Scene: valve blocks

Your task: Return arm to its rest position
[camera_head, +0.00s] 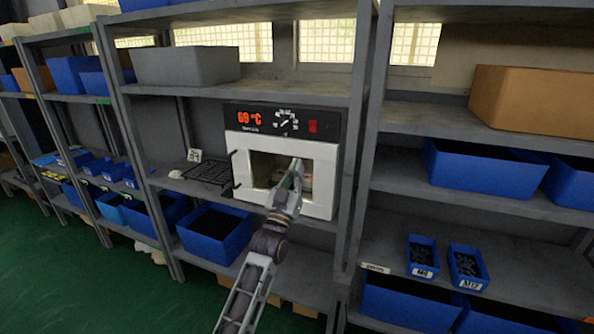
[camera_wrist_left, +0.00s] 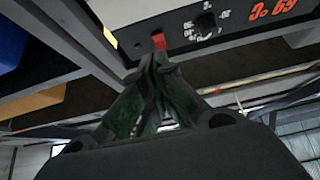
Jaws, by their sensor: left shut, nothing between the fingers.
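A white oven (camera_head: 240,185) with a dark control panel (camera_head: 262,120) stands on the middle shelf. Its red display reads 69 °C, and a dial (camera_head: 286,122) and a red switch (camera_head: 312,126) are to the right. My left gripper (camera_head: 298,163) is in front of the oven's window, below the panel, with its arm coming up from the bottom. In the left wrist view its fingertips (camera_wrist_left: 152,62) are together and empty. The red switch (camera_wrist_left: 158,41) and dial (camera_wrist_left: 206,22) appear just beyond them, upside down. Contact cannot be told. My right gripper is not in view.
A black wire rack (camera_head: 207,173) lies on the shelf left of the oven. Blue bins (camera_head: 215,234) fill the shelves around, and grey uprights (camera_head: 362,150) flank the oven. The green floor (camera_head: 60,275) is open at the lower left.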

